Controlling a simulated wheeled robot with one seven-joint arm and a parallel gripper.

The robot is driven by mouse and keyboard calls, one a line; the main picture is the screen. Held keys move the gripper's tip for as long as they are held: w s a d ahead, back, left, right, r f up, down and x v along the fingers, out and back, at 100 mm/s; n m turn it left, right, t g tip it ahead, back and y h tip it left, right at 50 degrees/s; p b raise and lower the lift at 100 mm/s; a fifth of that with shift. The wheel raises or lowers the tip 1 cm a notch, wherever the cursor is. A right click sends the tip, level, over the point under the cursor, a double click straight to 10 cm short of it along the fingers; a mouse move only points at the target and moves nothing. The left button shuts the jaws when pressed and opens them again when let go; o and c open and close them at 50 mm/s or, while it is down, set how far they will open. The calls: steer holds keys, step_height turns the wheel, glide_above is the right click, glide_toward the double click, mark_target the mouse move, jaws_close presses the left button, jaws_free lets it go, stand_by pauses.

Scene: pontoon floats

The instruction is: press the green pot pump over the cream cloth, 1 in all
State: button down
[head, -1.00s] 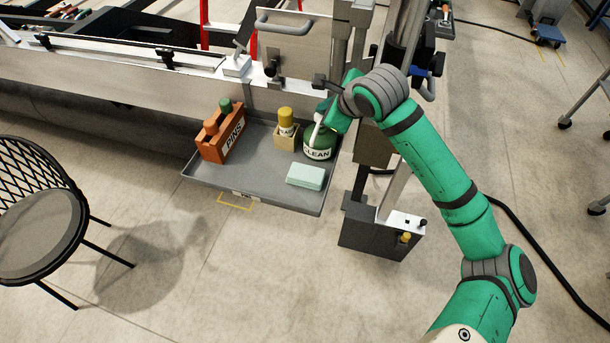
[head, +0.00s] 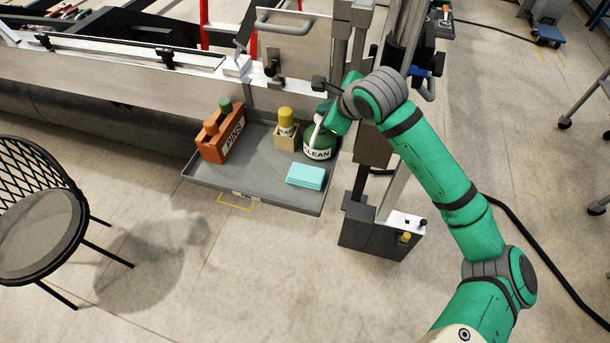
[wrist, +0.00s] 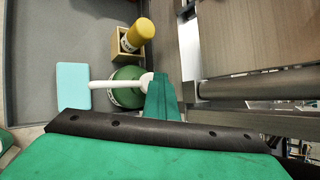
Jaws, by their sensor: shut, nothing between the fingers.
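The green pot (head: 318,150), labelled "CLEAN", stands at the right end of the grey tray. Its white pump spout (wrist: 118,83) points left in the wrist view, with its tip at the edge of the cloth. The cloth (head: 305,176), a flat folded block, looks light turquoise, not cream; it also shows in the wrist view (wrist: 73,86). My gripper (wrist: 163,98) is shut and empty, at the pump head. The head view shows it partly hidden by my wrist. I cannot tell whether it touches the pump.
The grey tray (head: 240,180) also holds an orange "PINS" box (head: 222,137) at left and a yellow-capped bottle (head: 286,122) in a small wooden box (head: 285,138) beside the pot. Metal posts stand right behind the pot. A black chair (head: 45,215) stands at left.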

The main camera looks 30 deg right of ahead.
steer(key=shift+r, duration=3.25)
